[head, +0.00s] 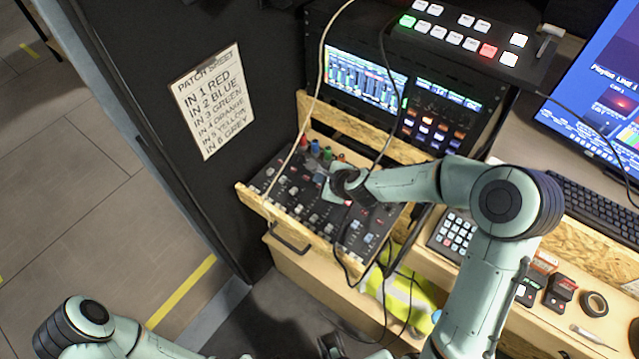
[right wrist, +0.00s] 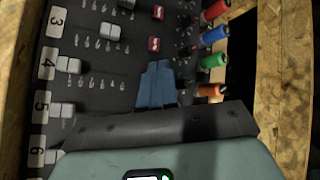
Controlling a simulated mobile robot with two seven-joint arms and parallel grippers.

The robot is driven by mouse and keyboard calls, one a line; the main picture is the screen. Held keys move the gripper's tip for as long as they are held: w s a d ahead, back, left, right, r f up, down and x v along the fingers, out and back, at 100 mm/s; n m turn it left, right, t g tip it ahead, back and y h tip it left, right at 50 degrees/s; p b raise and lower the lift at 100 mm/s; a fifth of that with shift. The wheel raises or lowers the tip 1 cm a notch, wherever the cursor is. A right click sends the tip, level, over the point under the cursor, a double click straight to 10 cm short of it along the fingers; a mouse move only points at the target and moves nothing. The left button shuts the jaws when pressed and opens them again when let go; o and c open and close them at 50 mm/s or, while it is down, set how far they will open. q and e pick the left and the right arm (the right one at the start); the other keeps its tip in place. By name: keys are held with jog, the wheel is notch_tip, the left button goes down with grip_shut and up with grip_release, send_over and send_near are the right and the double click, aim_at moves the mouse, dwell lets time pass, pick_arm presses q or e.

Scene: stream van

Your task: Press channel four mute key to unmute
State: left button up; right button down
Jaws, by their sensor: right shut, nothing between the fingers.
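The mixer (head: 305,195) lies in a wooden drawer tray below the rack, with rows of keys, knobs and faders. My right gripper (head: 328,190) is over the middle of it, pointing down. In the right wrist view its blue-grey fingers (right wrist: 157,68) are shut, empty and close to the panel. The channel four label (right wrist: 47,64) is at the left, with a white fader cap (right wrist: 68,65) beside it. Two red keys (right wrist: 154,44) show just above the fingertips. The channel four mute key cannot be made out; the fingers may cover it. Contact is unclear.
Coloured plugs, including green (right wrist: 214,61) and orange (right wrist: 210,91), stand along the mixer's back edge near the wooden rail (right wrist: 270,80). A black cable (head: 383,100) hangs across the rack beside my right wrist. A patch sheet (head: 207,100) is on the dark wall.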

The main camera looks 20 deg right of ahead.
pick_arm(q)
jog(key=r+p, duration=0.1)
jog(key=w+r+p, duration=0.1)
jog(key=r, duration=0.1)
jog(key=w+r+p, duration=0.1)
jog(key=shift+w+r+p, duration=0.1)
jog(key=shift+r+p, duration=0.1)
jog(key=shift+p, duration=0.2)
pick_arm(e)
notch_tip(320, 180, up, 6)
